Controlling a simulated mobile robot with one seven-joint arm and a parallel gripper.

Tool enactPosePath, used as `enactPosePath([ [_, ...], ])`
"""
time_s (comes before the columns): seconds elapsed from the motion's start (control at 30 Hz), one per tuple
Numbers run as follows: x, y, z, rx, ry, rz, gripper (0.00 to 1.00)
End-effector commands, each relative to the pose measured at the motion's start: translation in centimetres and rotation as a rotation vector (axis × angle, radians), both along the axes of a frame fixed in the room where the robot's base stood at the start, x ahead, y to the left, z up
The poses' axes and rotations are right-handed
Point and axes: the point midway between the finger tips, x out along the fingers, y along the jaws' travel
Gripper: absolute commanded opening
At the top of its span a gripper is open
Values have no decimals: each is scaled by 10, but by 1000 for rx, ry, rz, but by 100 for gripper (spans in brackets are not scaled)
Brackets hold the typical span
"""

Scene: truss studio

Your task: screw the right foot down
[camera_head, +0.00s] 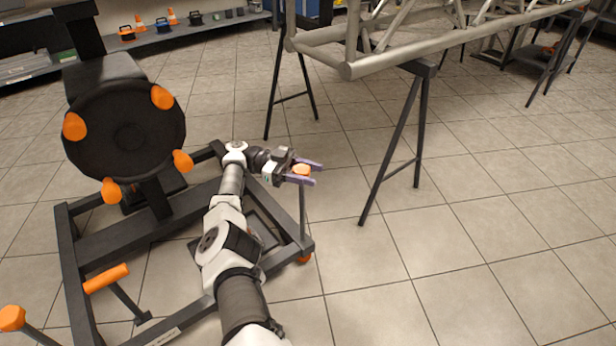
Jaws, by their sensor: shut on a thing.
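The right foot is a thin upright grey rod (303,215) at the right corner of a black floor frame (85,246). An orange knob (301,169) tops the rod, and a small orange piece (304,258) shows at its bottom near the floor. My gripper (303,172) has two purple fingers, one on each side of the knob, and is shut on it. The fingers partly hide the knob. I cannot tell whether the bottom of the foot touches the floor.
A black disc (125,135) with orange knobs stands on the frame. Another orange knob (12,318) and an orange handle (105,278) are at lower left. A metal truss (440,40) rests on black trestles (400,140) at right. The tiled floor right of the foot is clear.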

Motion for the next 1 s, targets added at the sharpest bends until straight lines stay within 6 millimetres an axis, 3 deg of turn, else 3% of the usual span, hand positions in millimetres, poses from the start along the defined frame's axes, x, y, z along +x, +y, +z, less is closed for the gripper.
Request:
enactPosePath([
  [0.3,-1,-1,-1,0,2,-7,20],
  [0.33,-1,-1,-1,0,2,-7,44],
  [0.5,-1,-1,-1,-1,1,-5,65],
  [1.0,-1,-5,1,-1,0,-4,65],
])
